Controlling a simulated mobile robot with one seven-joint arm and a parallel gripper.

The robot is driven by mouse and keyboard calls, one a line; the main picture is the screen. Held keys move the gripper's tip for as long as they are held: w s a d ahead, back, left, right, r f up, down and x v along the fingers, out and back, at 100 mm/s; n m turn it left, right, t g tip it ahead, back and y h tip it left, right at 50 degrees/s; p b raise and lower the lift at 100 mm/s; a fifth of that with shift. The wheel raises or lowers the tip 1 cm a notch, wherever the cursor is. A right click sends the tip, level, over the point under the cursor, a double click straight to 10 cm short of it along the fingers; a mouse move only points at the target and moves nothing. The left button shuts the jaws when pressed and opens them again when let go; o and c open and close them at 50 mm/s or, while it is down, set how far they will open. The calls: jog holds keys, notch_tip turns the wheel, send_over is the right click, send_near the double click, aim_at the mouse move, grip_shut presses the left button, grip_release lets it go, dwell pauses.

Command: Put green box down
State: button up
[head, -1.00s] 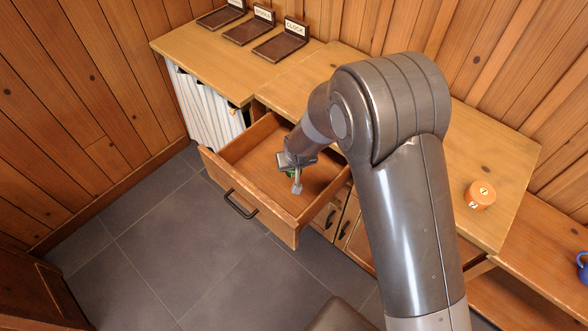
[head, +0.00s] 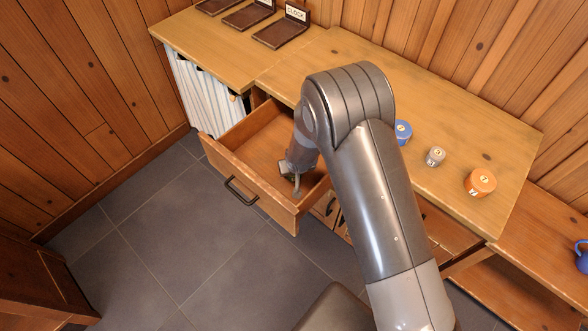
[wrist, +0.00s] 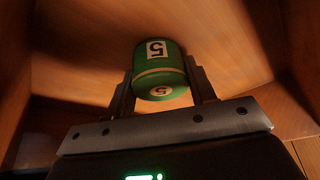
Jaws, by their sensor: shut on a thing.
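My gripper (head: 290,172) is inside the open wooden drawer (head: 222,160), low over its floor near the right side. In the wrist view my gripper (wrist: 162,100) is shut on the green box (wrist: 160,68), a small round green container with a pale band and white labels reading 5. The wrist view shows wood close around the box, but I cannot tell whether the box touches the drawer floor. In the head view my gripper and arm hide the box.
On the counter (head: 455,125) stand a blue container (head: 403,131), a small grey one (head: 435,156) and an orange one (head: 481,182). Dark labelled trays (head: 281,30) stand at the back left. The left part of the drawer is clear. A blue mug (head: 582,257) is at the far right.

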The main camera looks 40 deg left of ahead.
jog(key=o, duration=0.5)
jog(key=shift+f, duration=0.15)
jog(key=o, duration=0.5)
jog(key=shift+c, duration=0.2)
jog(key=v, duration=0.7)
jog(key=shift+r, duration=0.45)
